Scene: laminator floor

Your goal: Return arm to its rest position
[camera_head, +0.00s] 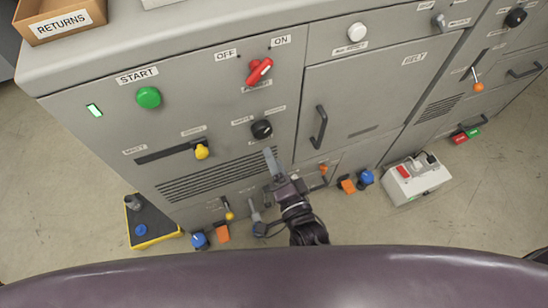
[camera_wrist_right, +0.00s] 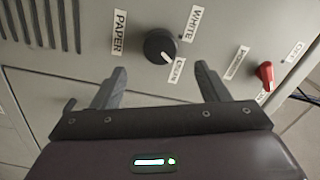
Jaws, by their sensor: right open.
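My right gripper (camera_head: 270,160) is in front of the grey machine panel (camera_head: 230,100), just below a black knob (camera_head: 262,129). In the right wrist view the gripper (camera_wrist_right: 165,85) has its two fingers spread wide with nothing between them. The black knob (camera_wrist_right: 160,46) shows beyond the fingertips, apart from them, between the labels PAPER, WHITE and one reading DOWN or similar. The knob's white mark points to the lower right in that view. My left gripper does not show in either view.
The panel carries a green START button (camera_head: 148,97), a red switch (camera_head: 259,71), a yellow slider (camera_head: 202,152) and a black handle (camera_head: 319,127). A cardboard RETURNS box (camera_head: 60,22) sits on top. A yellow-edged pedal (camera_head: 150,222) and a grey box (camera_head: 416,180) stand on the floor.

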